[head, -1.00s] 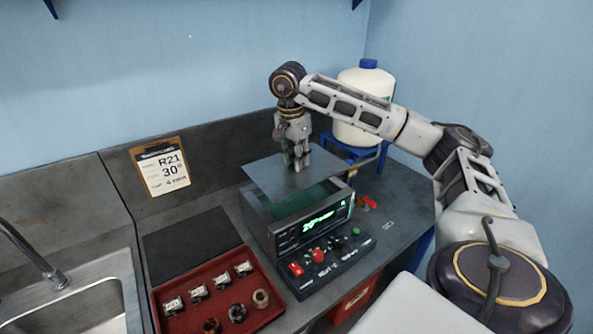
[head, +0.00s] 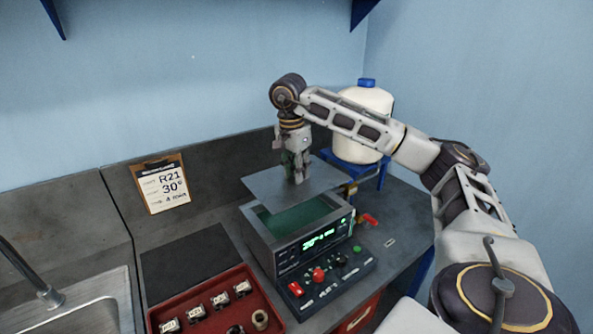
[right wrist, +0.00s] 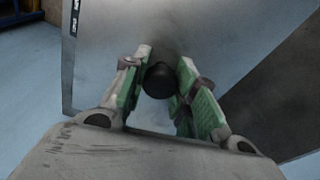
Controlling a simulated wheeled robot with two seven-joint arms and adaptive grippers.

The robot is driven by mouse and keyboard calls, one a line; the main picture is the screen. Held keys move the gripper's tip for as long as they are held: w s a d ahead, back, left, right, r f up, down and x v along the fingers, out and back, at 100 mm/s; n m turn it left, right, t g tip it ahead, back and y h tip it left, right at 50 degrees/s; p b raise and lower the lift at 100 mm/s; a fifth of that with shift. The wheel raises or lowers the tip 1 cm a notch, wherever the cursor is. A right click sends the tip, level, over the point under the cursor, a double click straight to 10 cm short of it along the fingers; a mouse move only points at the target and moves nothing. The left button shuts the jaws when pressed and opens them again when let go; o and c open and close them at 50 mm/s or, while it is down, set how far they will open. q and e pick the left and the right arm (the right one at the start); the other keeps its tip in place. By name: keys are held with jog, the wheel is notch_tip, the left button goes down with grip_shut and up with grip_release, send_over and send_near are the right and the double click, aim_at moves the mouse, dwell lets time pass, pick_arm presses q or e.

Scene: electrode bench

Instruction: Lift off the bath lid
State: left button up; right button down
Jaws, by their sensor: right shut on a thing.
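The bath lid (head: 262,186) is a flat grey plate held above the back part of the bath (head: 275,262), a grey box with a lit green display. The bath's front opening shows green inside. My right gripper (head: 298,180) points down and is shut on the lid's knob. In the right wrist view, the green-padded fingers (right wrist: 168,85) are on either side of the dark round knob (right wrist: 159,80), with the lid (right wrist: 215,35) below. My left gripper is not in view.
A red tray (head: 240,312) with several small parts stands front left, beside a sink (head: 75,310). A white jug (head: 365,115) on a blue stand is behind right. A control panel with a red button (head: 318,274) fronts the bath. A dark mat (head: 185,262) lies clear at left.

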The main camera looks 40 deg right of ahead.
jog(key=shift+r+p, duration=1.1)
jog(key=shift+r, duration=0.35)
jog(key=shift+r, duration=0.2)
